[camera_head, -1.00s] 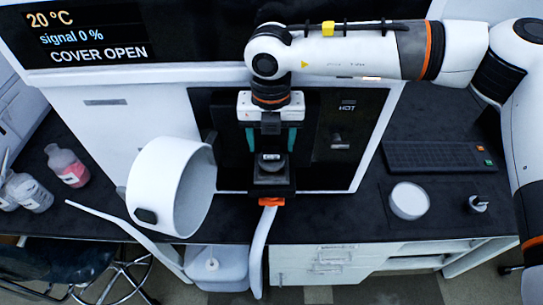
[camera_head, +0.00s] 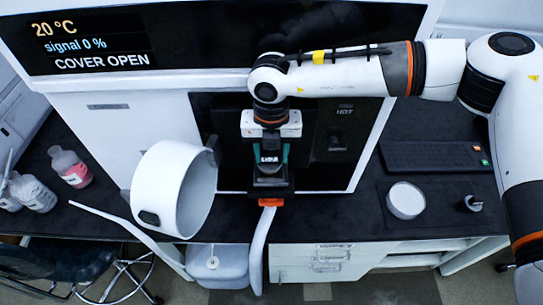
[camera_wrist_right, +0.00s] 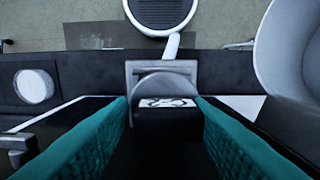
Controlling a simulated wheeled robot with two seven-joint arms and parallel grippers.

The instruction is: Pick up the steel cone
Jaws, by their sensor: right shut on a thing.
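The steel cone (camera_wrist_right: 165,86) shows in the right wrist view as a grey metal piece with a white marked label, between my teal fingers. In the head view only a small part of it (camera_head: 270,158) shows, over a dark block in the instrument's black recess. My right gripper (camera_head: 271,153) reaches down from above, with its fingers on either side of the cone and shut on it. I cannot tell whether the cone is clear of its seat. The fingers hide its sides. My left gripper is not in view.
The instrument's white round cover (camera_head: 160,187) stands swung open left of the recess. A pale round puck (camera_head: 406,200) and a small metal part (camera_head: 473,203) lie on the right bench. Bottles (camera_head: 70,167) stand far left.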

